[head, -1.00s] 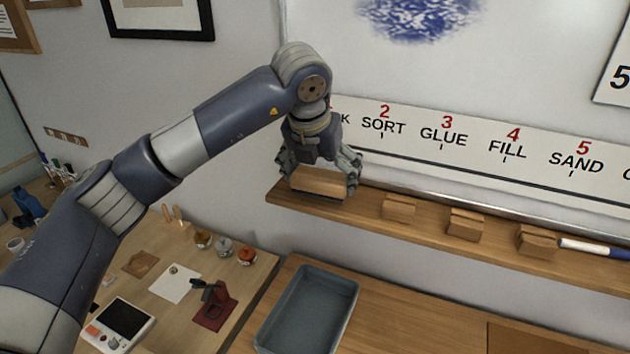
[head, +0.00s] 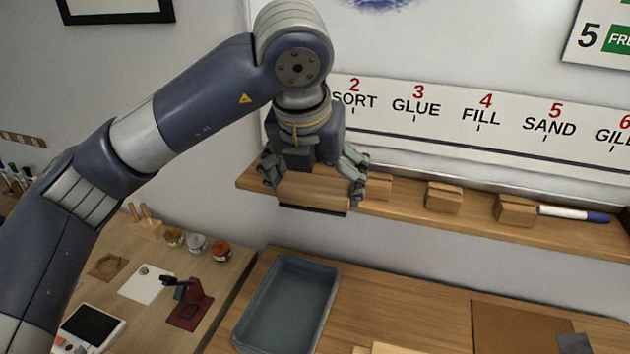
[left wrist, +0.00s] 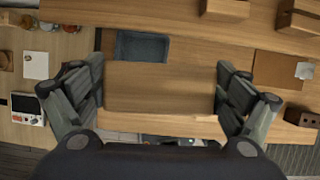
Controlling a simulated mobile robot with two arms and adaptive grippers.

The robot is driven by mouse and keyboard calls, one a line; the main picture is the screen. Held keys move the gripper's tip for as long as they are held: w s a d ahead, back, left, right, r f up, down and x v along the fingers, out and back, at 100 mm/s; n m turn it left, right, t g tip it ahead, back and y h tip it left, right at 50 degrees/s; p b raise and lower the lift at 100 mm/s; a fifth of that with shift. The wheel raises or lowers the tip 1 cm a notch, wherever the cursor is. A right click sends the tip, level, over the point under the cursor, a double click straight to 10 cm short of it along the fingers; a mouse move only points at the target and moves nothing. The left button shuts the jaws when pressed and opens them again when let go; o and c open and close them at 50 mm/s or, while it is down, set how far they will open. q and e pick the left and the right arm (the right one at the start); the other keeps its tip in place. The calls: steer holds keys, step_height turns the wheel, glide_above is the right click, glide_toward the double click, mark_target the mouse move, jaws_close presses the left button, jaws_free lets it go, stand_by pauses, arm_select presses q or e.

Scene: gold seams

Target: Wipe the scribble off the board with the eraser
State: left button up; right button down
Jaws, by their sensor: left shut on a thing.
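My left gripper (head: 314,183) is shut on the eraser (head: 312,190), a wooden block with a dark strip along its lower edge. It holds the eraser level in front of the left part of the ledge, covering some of it. In the left wrist view the eraser (left wrist: 160,88) lies between the two fingers. The white board (head: 460,40) is behind and above. Only the lower tip of the blue scribble (head: 385,4) shows at the top edge of the head view. My right gripper is not in view.
The wooden ledge (head: 400,212) carries several small wooden blocks, among them one (head: 444,198) in the middle, and a blue-and-white marker (head: 572,214). A lettered strip (head: 450,120) runs above it. Below, a grey tray (head: 245,335) stands on the wooden table.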

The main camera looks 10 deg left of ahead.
arm_select(q)
steer(key=shift+c, duration=1)
steer(key=shift+w+r+m, duration=0.4)
steer(key=shift+r+m, duration=0.1)
steer(key=shift+m, duration=0.2)
steer(key=w+a+r+m+t+h, duration=0.1)
steer(key=w+r+m+t+h, duration=0.15)
steer(key=r+m, duration=0.65)
steer(key=w+a+r+m+t+h+b, duration=0.1)
steer(key=w+r+m+t+h, duration=0.15)
steer(key=r+m, duration=0.6)
steer(key=w+a+r+m+t+h, duration=0.15)
steer(key=r+m+t, duration=0.25)
steer(key=r+m, duration=0.5)
steer(key=shift+w+d+f+m+p, duration=0.15)
steer(key=shift+w+f+m+p, duration=0.25)
steer(key=shift+w, duration=0.55)
steer(key=shift+w+d+f+m+p, duration=0.1)
steer(key=shift+w+f+m+p, duration=0.25)
steer(key=shift+w, duration=0.55)
steer(key=shift+w+d+f+m+p, duration=0.15)
steer(key=shift+w+f+m+p, duration=0.25)
steer(key=shift+w, duration=0.55)
steer(key=shift+w+d+p, duration=0.2)
steer(key=shift+w+p, duration=0.15)
steer(key=shift+w, duration=0.65)
